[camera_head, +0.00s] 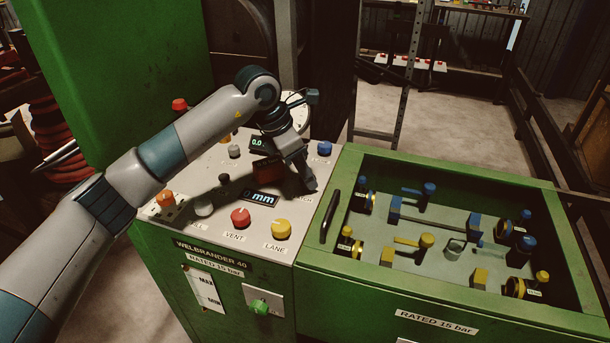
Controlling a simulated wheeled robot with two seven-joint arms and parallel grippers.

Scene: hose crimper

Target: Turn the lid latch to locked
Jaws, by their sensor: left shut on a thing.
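My left gripper (308,182) reaches down onto the right edge of the sloped grey control panel (215,160). It is shut on the lid latch, which its fingers hide almost fully. A partly covered label shows just below the fingertips. I cannot tell which way the latch is turned. My right gripper is not in view.
Near the gripper are a blue button (324,148), a yellow LANE knob (281,229), a red VENT knob (240,217) and a display reading "mm" (261,198). A black handle (330,215) stands right of the panel, on the green bin (440,290) holding blue and yellow fittings.

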